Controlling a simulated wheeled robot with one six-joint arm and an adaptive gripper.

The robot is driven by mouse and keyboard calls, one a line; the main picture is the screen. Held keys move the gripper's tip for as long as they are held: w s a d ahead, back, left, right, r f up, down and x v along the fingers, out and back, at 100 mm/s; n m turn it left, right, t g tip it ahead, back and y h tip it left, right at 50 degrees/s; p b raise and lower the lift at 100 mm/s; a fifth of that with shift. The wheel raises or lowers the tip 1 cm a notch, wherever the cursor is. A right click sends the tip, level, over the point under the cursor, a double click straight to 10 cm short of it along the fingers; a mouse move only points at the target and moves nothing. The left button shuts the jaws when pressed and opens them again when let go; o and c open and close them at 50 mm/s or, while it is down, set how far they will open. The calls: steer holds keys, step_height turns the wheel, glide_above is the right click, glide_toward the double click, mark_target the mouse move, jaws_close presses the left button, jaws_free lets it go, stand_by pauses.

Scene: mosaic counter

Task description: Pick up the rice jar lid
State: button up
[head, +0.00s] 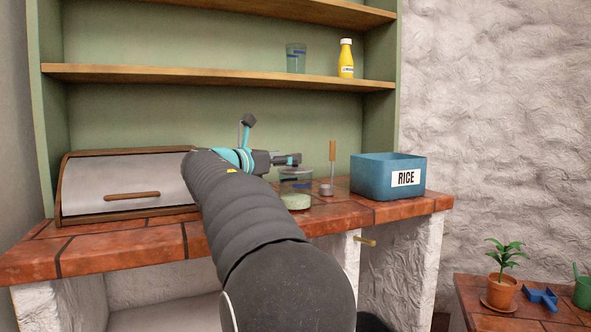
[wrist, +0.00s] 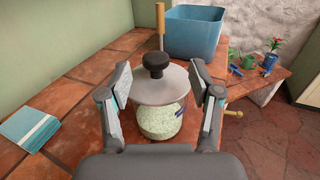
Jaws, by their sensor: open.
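The rice jar lid (wrist: 157,86) is a grey disc with a dark round knob (wrist: 155,62), seated on top of the glass jar (wrist: 159,122) in the wrist view. The jar holds pale grains. My gripper (wrist: 163,85) is open, with one finger on each side of the lid and a gap on both sides. In the head view my gripper (head: 293,160) is above the jar (head: 295,188) on the counter, and it hides most of the lid there.
A blue box labelled RICE (head: 378,178) stands right of the jar. A tool with an upright wooden handle (head: 332,152) stands between them. A bread box (head: 125,186) is at the left. A teal-and-white stack (wrist: 28,129) lies on the tiles. Shelves (head: 200,76) are above.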

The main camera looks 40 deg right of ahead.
steer(key=d, duration=0.2)
steer(key=w+d, duration=0.1)
steer(key=d, duration=0.2)
steer(key=shift+w, duration=0.15)
steer(key=shift+a, duration=0.1)
jaws_close()
